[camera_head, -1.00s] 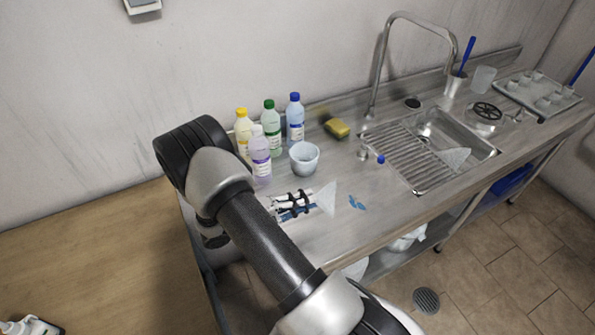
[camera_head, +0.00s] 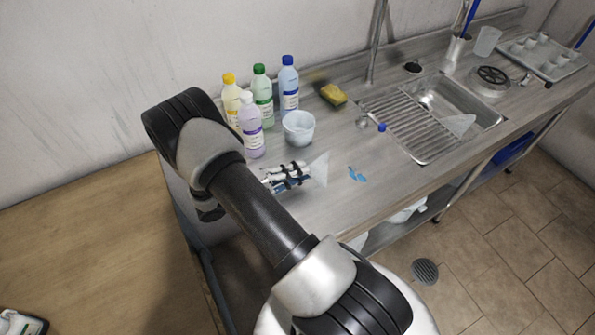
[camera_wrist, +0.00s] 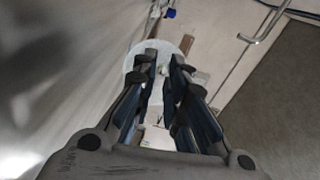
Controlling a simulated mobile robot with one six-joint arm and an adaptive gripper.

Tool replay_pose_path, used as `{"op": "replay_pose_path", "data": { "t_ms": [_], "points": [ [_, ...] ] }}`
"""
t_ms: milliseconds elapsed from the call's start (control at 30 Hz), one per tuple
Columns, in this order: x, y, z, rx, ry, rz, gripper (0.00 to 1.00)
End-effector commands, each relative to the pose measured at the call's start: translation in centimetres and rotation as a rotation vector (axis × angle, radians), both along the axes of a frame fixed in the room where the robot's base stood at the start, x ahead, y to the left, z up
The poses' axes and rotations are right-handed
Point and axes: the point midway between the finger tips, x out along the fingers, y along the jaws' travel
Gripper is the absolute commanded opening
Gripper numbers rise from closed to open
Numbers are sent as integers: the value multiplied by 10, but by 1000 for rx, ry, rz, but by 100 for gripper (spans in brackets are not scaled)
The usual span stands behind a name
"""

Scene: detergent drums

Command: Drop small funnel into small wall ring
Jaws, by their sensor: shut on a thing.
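My gripper (camera_head: 300,173) is shut on a translucent white funnel (camera_head: 320,169), held by its narrow end above the steel counter in the head view. The funnel's wide mouth faces right. In the wrist view, the fingers (camera_wrist: 164,65) close around the funnel's stem, and its pale round mouth (camera_wrist: 133,63) shows beyond them. Another translucent funnel (camera_head: 460,124) lies at the sink; I cannot tell from the picture which is smaller. I cannot make out a wall ring in either view.
Several bottles, including a blue-capped one (camera_head: 289,88), and a white cup (camera_head: 299,127) stand behind my gripper. A yellow sponge (camera_head: 333,93), the sink (camera_head: 445,100) and blue scraps (camera_head: 357,174) are to the right. A wooden surface (camera_head: 90,240) is at left.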

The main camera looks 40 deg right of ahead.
Motion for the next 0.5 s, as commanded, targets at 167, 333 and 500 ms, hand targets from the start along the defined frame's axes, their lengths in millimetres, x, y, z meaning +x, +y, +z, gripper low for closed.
{"op": "replay_pose_path", "data": {
  "t_ms": [167,333,500],
  "points": [
    [0,0,-5,0,-1,0,0],
    [0,0,-4,0,-1,0,0],
    [0,0,-4,0,-1,0,24]
  ]
}}
